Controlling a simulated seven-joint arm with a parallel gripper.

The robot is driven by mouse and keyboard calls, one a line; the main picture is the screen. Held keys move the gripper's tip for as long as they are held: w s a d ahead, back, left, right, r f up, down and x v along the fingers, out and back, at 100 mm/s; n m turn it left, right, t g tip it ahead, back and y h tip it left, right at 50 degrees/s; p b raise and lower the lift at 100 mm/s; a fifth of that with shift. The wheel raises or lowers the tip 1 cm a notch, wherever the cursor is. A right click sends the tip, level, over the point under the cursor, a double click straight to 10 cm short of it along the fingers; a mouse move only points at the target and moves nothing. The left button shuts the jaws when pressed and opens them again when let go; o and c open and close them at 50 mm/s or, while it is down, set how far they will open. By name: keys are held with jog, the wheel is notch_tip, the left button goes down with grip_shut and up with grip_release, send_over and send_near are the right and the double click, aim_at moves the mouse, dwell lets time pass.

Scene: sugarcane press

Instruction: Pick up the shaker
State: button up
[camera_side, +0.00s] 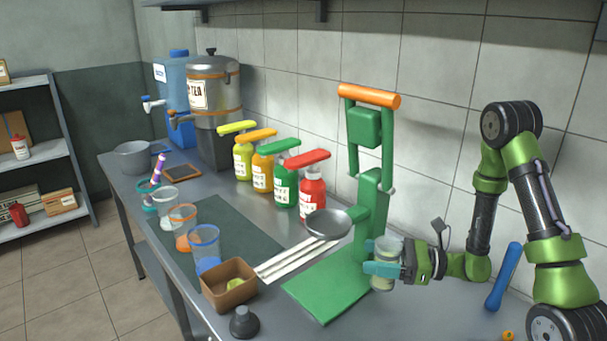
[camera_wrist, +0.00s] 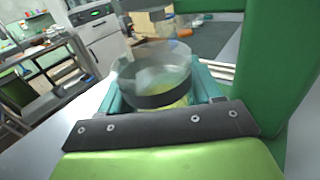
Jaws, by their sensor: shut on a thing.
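The shaker (camera_side: 384,281) is a clear, upright cup-like vessel with a pale yellow-green tint, just right of the green press (camera_side: 370,205). My gripper (camera_side: 382,268) reaches it from the right, with its teal fingers shut around its middle. In the wrist view the shaker (camera_wrist: 155,75) stands between the teal fingers of my gripper (camera_wrist: 160,95), with a clear upper part and a dark band. I cannot tell whether its bottom touches the counter.
The press's green base (camera_side: 325,290) and upright stand close on the left. A brown box (camera_side: 229,284), several cups and several coloured bottles stand farther left. The counter (camera_side: 440,310) in front of my gripper is clear.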

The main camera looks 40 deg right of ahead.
notch_tip(320, 180, up, 11)
jog(key=w+a+r+n+y, duration=0.1)
jog(key=w+a+r, duration=0.3)
jog(key=a+r, duration=0.8)
jog(key=s+a+r+g, duration=0.1)
jog(key=s+a+r, duration=0.1)
jog(key=a+r, duration=0.35)
jog(key=s+a+r, duration=0.2)
jog(key=a, duration=0.7)
jog(key=w+a+f+n+g+y, duration=0.1)
jog(key=w+f+n+g+y, duration=0.15)
jog(key=f, duration=0.45)
jog(key=w+f+n+g+y, duration=0.1)
jog(key=w+f+g, duration=0.15)
jog(key=f, duration=0.35)
jog(key=shift+s+d+f+n+g+y, duration=0.15)
jog(key=shift+s+f+n+g+y, duration=0.4)
jog(key=shift+f, duration=3.1)
jog(key=shift+d+f+n+g+y, duration=0.15)
jog(key=shift+f+n+g, duration=0.75)
jog(key=shift+f, duration=2.7)
jog(key=shift+s+d+f+n+g+y, duration=0.25)
jog(key=shift+f+g, duration=0.7)
jog(key=shift+f, duration=2.7)
jog(key=shift+a+f, duration=0.1)
